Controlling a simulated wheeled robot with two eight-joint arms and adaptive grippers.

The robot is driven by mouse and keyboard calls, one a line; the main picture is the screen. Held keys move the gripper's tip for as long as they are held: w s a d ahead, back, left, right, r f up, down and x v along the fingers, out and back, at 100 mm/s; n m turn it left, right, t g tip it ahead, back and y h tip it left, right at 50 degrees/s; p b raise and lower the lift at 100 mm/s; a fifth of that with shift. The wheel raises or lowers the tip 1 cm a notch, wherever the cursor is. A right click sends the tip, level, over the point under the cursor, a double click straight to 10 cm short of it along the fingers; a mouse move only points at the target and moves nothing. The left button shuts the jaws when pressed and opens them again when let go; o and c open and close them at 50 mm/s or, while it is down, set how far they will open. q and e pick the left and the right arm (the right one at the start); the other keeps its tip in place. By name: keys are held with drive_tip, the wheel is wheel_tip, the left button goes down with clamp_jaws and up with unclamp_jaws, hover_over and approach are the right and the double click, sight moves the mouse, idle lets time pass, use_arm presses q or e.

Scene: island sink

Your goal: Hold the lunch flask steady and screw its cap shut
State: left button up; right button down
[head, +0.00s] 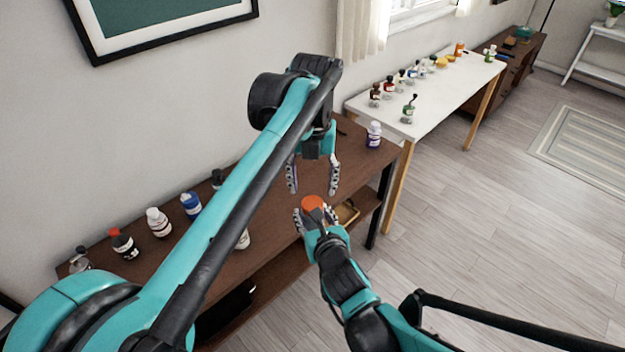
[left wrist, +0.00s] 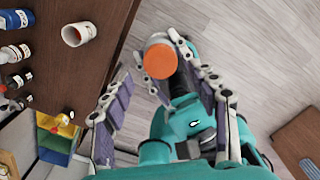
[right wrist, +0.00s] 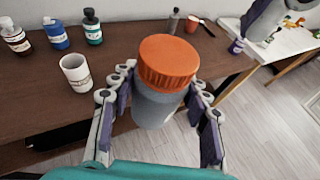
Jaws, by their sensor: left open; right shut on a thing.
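The lunch flask (right wrist: 155,108) has a grey body and a ribbed orange cap (right wrist: 168,60) on its top. How tightly the cap sits cannot be told. My right gripper (right wrist: 160,88) is shut around the flask's body and holds it near upright, off the sideboard's front edge. The orange cap also shows in the head view (head: 313,202) and the left wrist view (left wrist: 160,61). My left gripper (head: 313,180) is open and empty, pointing down above the cap, with clear space between its fingertips and the cap. In the head view, the flask's body is mostly hidden.
A brown sideboard (right wrist: 40,105) carries several bottles and a white cup (right wrist: 76,73). A purple-labelled bottle (head: 374,134) stands at its far end. A white table (head: 450,101) beyond holds several small bottles.

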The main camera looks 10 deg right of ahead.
use_arm(q)
drive_tip(key=n, duration=0.5)
drive_tip(key=shift+r, duration=0.15)
drive_tip(key=n, duration=0.7)
drive_tip(key=shift+r, duration=0.2)
drive_tip(key=n, duration=0.7)
drive_tip(key=shift+r, duration=0.25)
drive_tip(key=n, duration=0.7)
drive_tip(key=shift+r, duration=0.2)
drive_tip(key=n, duration=0.4)
drive_tip(key=shift+r+n, duration=0.15)
drive_tip(key=shift+n, duration=0.15)
drive_tip(key=n, duration=0.7)
drive_tip(key=shift+r, duration=0.2)
drive_tip(key=n, duration=0.6)
drive_tip(key=shift+r+n, duration=0.2)
drive_tip(key=shift+n, duration=0.2)
drive_tip(key=n, duration=0.6)
drive_tip(key=shift+r, duration=0.2)
